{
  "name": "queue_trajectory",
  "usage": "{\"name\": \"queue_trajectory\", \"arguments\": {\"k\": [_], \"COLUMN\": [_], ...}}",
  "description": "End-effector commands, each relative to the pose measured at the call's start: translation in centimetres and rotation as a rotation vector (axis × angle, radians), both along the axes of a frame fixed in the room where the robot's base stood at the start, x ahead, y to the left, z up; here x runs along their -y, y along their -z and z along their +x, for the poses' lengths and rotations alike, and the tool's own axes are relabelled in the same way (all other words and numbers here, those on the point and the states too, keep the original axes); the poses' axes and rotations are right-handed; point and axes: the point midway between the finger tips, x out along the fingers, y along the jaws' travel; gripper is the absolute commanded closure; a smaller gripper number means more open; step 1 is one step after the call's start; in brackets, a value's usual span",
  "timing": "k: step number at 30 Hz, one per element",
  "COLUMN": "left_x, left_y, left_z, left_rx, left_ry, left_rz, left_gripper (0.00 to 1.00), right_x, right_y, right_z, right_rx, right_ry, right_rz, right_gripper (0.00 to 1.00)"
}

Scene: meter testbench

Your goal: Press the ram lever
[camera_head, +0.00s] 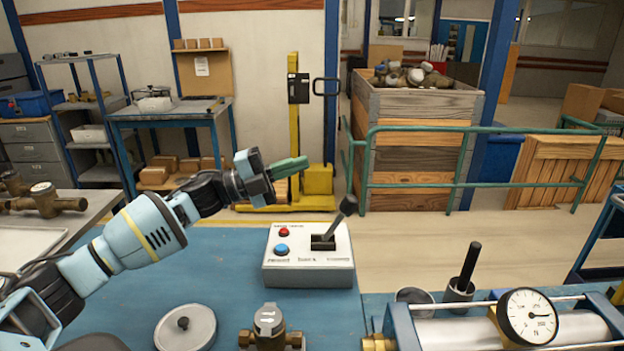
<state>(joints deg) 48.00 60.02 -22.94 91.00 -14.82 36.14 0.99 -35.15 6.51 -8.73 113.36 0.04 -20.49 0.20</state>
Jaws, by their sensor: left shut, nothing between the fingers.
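A white control box (308,272) stands on the blue bench top, with a red button (284,232) and a blue button (281,249) on its left part. A dark lever (339,217) with a black knob rises from a black slot on the box's right part and leans up and to the right. The label print is too small to read surely. My left gripper (300,163) has green fingers, is shut and empty, and is in the air above and behind the box, left of the lever knob. It appears apart from the lever. My right gripper is not in view.
A brass meter (269,325) and a round grey lid (186,328) are in front of the box. A pressure gauge (527,316) on a metal cylinder and a black upright handle (468,268) in a cup are at the right. Bare bench top (215,262) lies left of the box.

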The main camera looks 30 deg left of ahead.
Motion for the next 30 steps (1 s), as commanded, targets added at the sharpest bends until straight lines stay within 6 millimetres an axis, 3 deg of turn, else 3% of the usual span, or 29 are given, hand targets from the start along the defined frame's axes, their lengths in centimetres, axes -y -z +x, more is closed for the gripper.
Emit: {"name": "queue_trajectory", "arguments": {"k": [9,30], "left_x": [-1.3,-1.3], "left_y": [-1.5,-1.5], "left_z": [-1.2,-1.2], "left_rx": [-0.001,0.000], "left_ry": [0.001,0.000], "left_rz": [0.000,0.000], "left_gripper": [1.00,1.00], "right_x": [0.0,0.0], "right_y": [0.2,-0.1], "right_z": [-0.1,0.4], "right_rx": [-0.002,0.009], "right_ry": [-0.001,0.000], "right_rz": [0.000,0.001], "right_gripper": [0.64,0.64]}}
